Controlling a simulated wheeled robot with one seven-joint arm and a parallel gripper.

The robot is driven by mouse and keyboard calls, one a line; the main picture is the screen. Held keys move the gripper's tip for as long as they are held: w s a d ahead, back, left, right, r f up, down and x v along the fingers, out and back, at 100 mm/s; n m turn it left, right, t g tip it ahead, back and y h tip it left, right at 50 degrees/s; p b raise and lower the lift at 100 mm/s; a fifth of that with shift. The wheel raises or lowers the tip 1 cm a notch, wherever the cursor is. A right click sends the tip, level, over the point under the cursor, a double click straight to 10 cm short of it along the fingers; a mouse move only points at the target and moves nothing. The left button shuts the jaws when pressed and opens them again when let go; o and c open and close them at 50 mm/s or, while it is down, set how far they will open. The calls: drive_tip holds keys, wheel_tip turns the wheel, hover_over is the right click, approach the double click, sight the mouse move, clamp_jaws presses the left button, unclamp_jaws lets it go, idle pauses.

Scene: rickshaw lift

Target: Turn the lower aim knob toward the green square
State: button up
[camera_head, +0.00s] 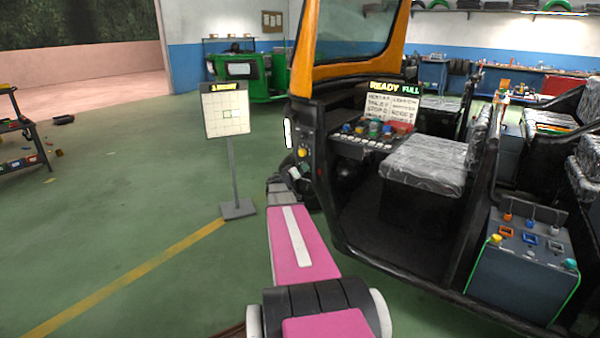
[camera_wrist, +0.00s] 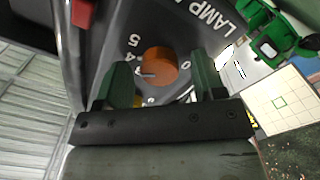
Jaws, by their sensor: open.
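My gripper (camera_wrist: 162,78) is open in the wrist view, with one dark green finger on each side of an orange knob (camera_wrist: 160,66). The knob sits on a dark panel with white dial numbers and the word LAMP. Whether the fingers touch it, I cannot tell. A yellow part (camera_wrist: 137,101) shows partly behind the left finger; I cannot tell if it is another knob. A small yellow knob (camera_head: 302,152) shows on the rickshaw's front.
The black and orange rickshaw (camera_head: 355,69) stands right of my pink arm. A silver seat (camera_head: 425,163) and a blue-grey control box (camera_head: 520,275) are at its side. A green rickshaw (camera_head: 240,72) is behind the board. The green floor at left is mostly clear.

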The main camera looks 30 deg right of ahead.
drive_tip(key=shift+c, duration=0.3)
drive_tip(key=c, duration=0.9)
drive_tip(key=shift+o, duration=0.2)
drive_tip(key=shift+n, duration=3.9)
drive_tip(key=shift+f, duration=0.1)
drive_tip(key=o, duration=0.9)
